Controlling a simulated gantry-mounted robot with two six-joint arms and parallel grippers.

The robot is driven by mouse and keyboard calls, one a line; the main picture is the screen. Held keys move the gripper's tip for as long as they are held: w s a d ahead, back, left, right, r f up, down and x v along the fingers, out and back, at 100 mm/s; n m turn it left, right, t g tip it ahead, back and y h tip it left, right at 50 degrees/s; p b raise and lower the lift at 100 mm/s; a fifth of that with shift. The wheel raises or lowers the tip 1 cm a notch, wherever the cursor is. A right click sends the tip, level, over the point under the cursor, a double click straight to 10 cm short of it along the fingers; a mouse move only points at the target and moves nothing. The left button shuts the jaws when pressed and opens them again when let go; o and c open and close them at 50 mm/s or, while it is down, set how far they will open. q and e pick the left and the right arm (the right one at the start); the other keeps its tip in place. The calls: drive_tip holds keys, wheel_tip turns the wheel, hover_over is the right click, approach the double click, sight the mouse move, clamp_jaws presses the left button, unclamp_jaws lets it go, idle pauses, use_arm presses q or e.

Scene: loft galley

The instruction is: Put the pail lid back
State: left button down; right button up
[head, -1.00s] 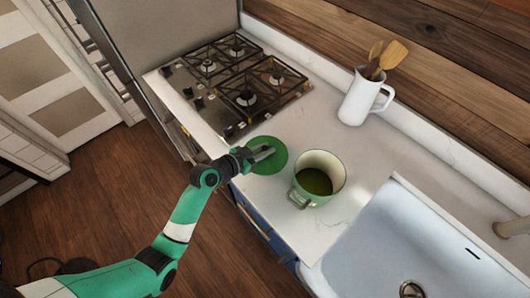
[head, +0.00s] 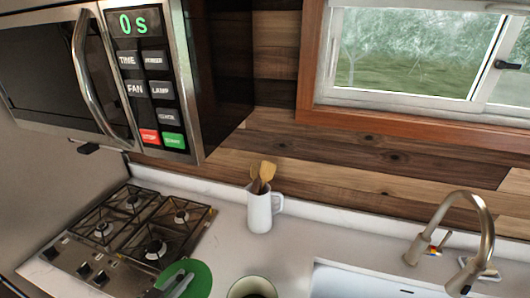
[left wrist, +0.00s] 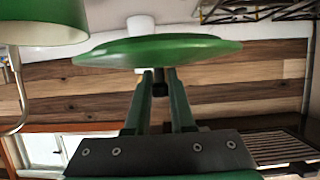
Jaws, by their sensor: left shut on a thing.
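The green round pail lid (head: 201,274) is at the bottom of the head view, by the front of the stove. My left gripper (head: 180,285) reaches over it there. In the left wrist view my left gripper (left wrist: 160,80) is shut on the dark knob of the lid (left wrist: 160,50), whose disc spans the view beyond the fingers. The pail (head: 252,288) is right of the lid in the head view, cut off by the bottom edge, with its mouth open. The green pail also shows at the upper left of the left wrist view (left wrist: 45,22). My right gripper is not in view.
A gas stove (head: 130,235) is left of the lid. A white jug (head: 260,210) with wooden utensils stands behind the pail. The sink (head: 360,283) and faucet (head: 480,235) are to the right. A microwave (head: 150,80) hangs above the stove.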

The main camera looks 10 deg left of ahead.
use_arm(q)
drive_tip(key=s+d+f+y, duration=0.1)
drive_tip(key=s+d+f, duration=0.1)
drive_tip(key=s+d, duration=1)
drive_tip(key=s+a+r+p, duration=0.1)
drive_tip(key=s+r+p, duration=0.2)
drive_tip(key=r+p, duration=0.5)
drive_tip(key=p, duration=0.8)
drive_tip(key=shift+a+r+n, duration=0.4)
drive_tip(key=shift+r, duration=0.1)
